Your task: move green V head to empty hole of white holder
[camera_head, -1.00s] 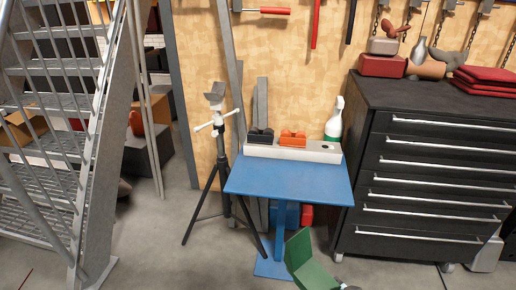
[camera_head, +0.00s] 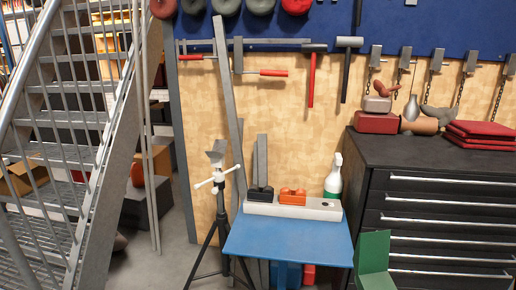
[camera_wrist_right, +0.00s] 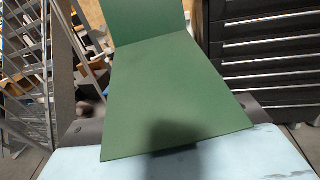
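The white holder (camera_head: 318,214) is a long block at the back of the blue table (camera_head: 290,240). A black head (camera_head: 260,194) sits at its left and an orange head (camera_head: 292,196) at its middle. A dark empty hole (camera_head: 326,208) shows at its right. The green V head (camera_head: 373,262) is in the air right of the table, in front of the drawer cabinet. It fills the middle of the right wrist view (camera_wrist_right: 165,95), close to the camera. My right gripper holds it; the fingers are hidden. My left gripper is not in view.
A white and green spray bottle (camera_head: 333,178) stands just behind the holder's right end. A tripod stand (camera_head: 216,190) is left of the table. A black drawer cabinet (camera_head: 440,205) is to the right. The front of the tabletop is clear.

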